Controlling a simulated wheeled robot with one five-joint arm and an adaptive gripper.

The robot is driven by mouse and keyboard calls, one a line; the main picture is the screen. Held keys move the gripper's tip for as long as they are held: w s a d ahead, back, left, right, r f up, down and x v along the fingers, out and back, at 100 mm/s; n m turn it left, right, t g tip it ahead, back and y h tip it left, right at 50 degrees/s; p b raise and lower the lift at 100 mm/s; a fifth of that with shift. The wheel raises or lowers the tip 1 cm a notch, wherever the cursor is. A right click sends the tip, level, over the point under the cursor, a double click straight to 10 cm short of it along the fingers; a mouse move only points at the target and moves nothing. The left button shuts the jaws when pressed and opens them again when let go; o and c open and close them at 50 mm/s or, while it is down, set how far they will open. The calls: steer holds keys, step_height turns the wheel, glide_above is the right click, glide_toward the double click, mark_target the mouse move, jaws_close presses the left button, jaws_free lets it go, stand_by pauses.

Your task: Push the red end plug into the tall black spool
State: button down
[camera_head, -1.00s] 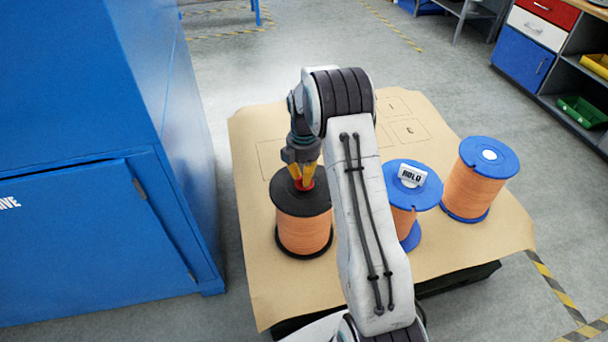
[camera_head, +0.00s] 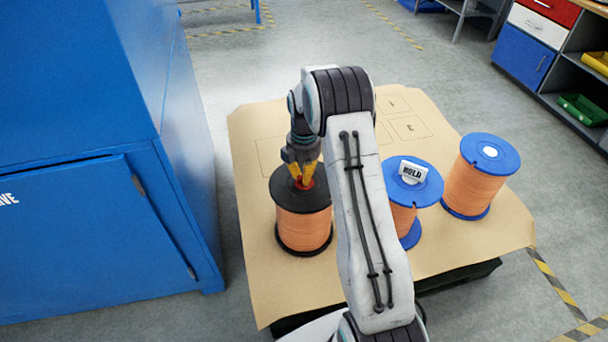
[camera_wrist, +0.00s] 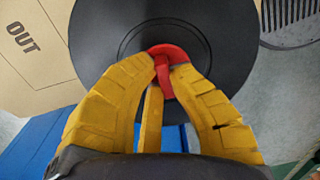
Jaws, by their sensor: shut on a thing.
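The tall black spool (camera_head: 303,225), wound with orange line, stands upright at the left of the brown-topped table. Its black top flange (camera_wrist: 225,35) fills much of the wrist view. The red end plug (camera_wrist: 167,55) is at the middle of that flange, between my yellow fingertips; a little red also shows in the head view (camera_head: 304,184). My gripper (camera_wrist: 165,72) is shut on the red end plug, pointing down at the spool's top. The fingers partly cover the plug, so I cannot tell how deep it sits in the hole.
A blue spool with a HOLD tag (camera_head: 413,171) stands right of my arm, partly hidden by it. Another blue spool with a white centre (camera_head: 481,180) is farther right. A large blue cabinet (camera_head: 90,150) stands close on the left. The table's back (camera_head: 250,115) is clear.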

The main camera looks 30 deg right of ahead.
steer(key=shift+f, duration=0.1)
steer(key=c, duration=1.3)
jaws_free()
steer(key=shift+o, duration=0.2)
step_height(320, 180, up, 12)
steer(key=shift+w, duration=0.1)
